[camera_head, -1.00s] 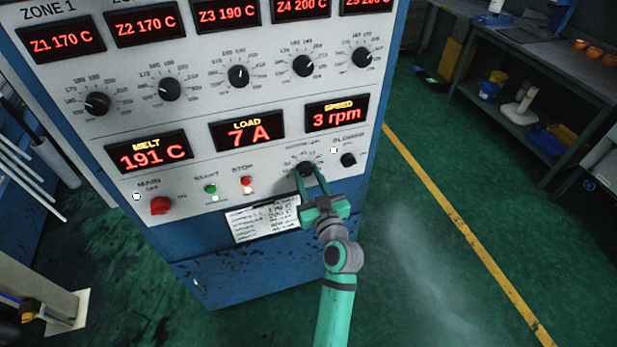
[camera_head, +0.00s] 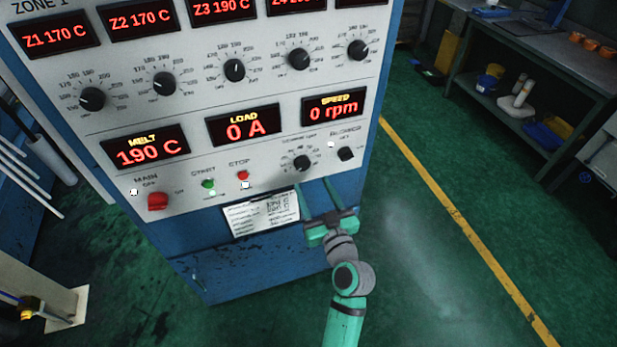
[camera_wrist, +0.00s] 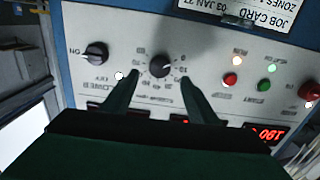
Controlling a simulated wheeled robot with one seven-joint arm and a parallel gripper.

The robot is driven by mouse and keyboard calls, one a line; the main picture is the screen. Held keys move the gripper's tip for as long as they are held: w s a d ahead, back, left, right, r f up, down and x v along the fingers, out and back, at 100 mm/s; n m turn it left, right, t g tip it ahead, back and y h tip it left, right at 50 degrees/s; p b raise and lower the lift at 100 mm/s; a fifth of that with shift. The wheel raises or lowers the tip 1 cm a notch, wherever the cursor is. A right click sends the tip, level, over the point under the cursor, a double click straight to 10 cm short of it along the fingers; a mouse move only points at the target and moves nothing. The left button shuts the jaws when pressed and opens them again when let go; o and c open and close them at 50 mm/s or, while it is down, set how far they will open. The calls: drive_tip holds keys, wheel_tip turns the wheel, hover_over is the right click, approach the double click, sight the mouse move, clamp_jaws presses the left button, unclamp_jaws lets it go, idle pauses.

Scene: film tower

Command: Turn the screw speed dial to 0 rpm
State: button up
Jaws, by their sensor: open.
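The screw speed dial (camera_head: 302,163) is a round black knob with a printed scale, on the lower right of the white panel. The speed display (camera_head: 334,107) above it reads 0 rpm. My gripper (camera_head: 312,182) is open and empty, below and in front of the dial. No contact between the fingers and the dial shows.
The black blower switch (camera_head: 345,154) is close right of the dial. The red stop button (camera_head: 243,175), green start button (camera_head: 208,184) and red main switch (camera_head: 158,201) are to the left. The load display (camera_head: 243,126) reads 0 A. Open green floor is at right.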

drive_tip(key=shift+v, duration=1.95)
drive_tip(key=s+f+m+g+h, duration=0.1)
drive_tip(key=s+f+m+h, duration=0.15)
drive_tip(key=s+f, duration=0.55)
drive_tip(key=s+f+m+g+h, duration=0.1)
drive_tip(key=s+f+m+h, duration=0.3)
drive_tip(key=s, duration=0.6)
drive_tip(key=s+a+r+n, duration=0.1)
drive_tip(key=s, duration=0.8)
drive_tip(key=s+a+r+n, duration=0.1)
drive_tip(key=s+a+r, duration=0.1)
drive_tip(key=s, duration=0.8)
drive_tip(key=shift+s+a+n+y, duration=0.25)
drive_tip(key=shift+n+y, duration=0.1)
drive_tip(key=shift+y, duration=0.1)
drive_tip(key=shift+c, duration=0.2)
